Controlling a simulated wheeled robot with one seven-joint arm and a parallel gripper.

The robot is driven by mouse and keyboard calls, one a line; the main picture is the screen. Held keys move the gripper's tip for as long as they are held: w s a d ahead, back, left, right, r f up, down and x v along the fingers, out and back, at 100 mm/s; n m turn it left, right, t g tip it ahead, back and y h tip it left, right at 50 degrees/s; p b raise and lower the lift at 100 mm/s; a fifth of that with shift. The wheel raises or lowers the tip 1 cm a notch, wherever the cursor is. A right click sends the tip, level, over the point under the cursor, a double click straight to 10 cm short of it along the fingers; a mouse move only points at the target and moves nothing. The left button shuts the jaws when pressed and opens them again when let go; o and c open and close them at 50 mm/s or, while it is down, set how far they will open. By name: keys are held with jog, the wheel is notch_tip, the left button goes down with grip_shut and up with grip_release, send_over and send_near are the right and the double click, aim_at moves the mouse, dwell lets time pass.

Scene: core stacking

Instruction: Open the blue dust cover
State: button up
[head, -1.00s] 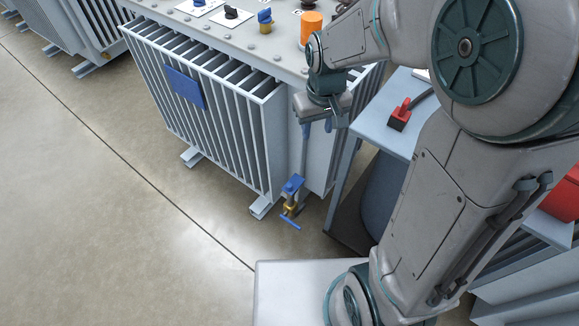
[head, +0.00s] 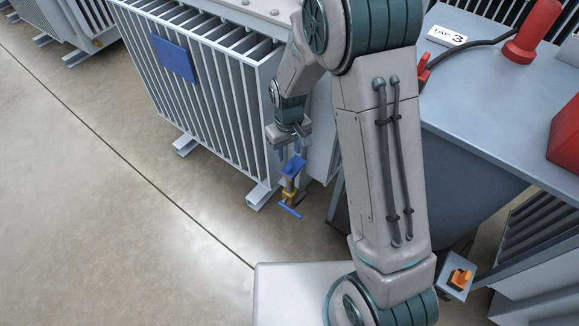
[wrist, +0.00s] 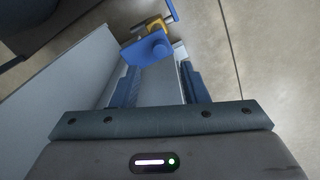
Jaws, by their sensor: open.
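The blue dust cover (head: 293,167) is a small blue block on top of a brass valve (head: 289,193) low at the transformer's corner. A blue T-shaped handle (head: 290,210) juts from the valve's lower front. In the wrist view the cover (wrist: 146,51) lies ahead of the fingertips, with the brass valve (wrist: 156,25) and the handle (wrist: 171,9) beyond it. My gripper (head: 293,152) points down just above the cover, open and empty. In the wrist view its blue-grey fingers (wrist: 160,80) stand apart, with the cover's near end close to the gap. I cannot tell whether they touch.
The finned grey transformer (head: 215,95) with a blue plate (head: 174,58) stands behind and left of the valve. A grey-blue table (head: 470,110) with red parts is at the right. A small box with an orange switch (head: 459,279) sits lower right. Open floor (head: 110,230) lies at left.

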aim_at(289, 167)
notch_tip(289, 167, down, 7)
jog(key=shift+f+b, duration=0.1)
jog(key=shift+b, duration=0.85)
grip_shut()
